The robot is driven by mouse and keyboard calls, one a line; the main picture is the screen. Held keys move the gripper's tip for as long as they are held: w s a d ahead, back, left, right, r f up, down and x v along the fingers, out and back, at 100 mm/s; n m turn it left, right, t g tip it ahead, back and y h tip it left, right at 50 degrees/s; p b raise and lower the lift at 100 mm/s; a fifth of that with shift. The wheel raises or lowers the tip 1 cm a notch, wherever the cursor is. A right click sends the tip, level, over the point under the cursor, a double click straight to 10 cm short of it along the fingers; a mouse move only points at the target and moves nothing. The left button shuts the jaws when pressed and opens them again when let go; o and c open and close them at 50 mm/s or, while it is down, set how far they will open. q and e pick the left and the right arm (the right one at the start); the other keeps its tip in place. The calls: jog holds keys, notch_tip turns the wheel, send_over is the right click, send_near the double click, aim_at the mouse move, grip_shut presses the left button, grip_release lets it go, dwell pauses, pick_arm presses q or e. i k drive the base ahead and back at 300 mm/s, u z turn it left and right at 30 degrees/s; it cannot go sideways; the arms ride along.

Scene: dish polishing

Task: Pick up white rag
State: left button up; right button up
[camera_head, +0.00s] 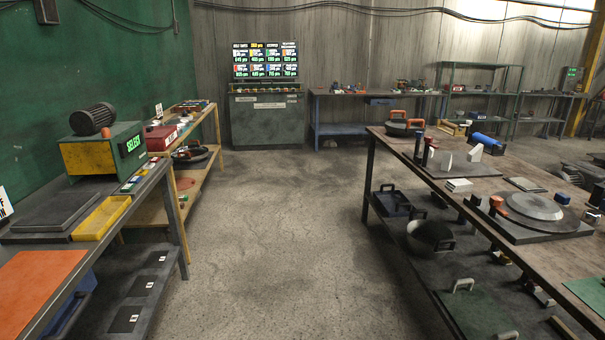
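A small flat white item that looks like a folded rag (459,185) lies on the wooden top of the right workbench (556,262), near its left edge. It is small in the picture, so I cannot be sure that it is cloth. A white upright piece (475,154) stands behind it on a dark base plate. Neither of my grippers is in view.
A round metal plate on a dark stand (535,207) sits nearer on the right bench. A dark pot (430,236) is on its lower shelf. The left bench holds a yellow tray (101,218) and a motor machine (102,148). The concrete floor (275,230) between is clear.

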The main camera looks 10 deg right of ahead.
aim_at(458, 185)
jog(key=z, duration=0.45)
jog(key=i, duration=2.55)
jog(key=z, duration=0.5)
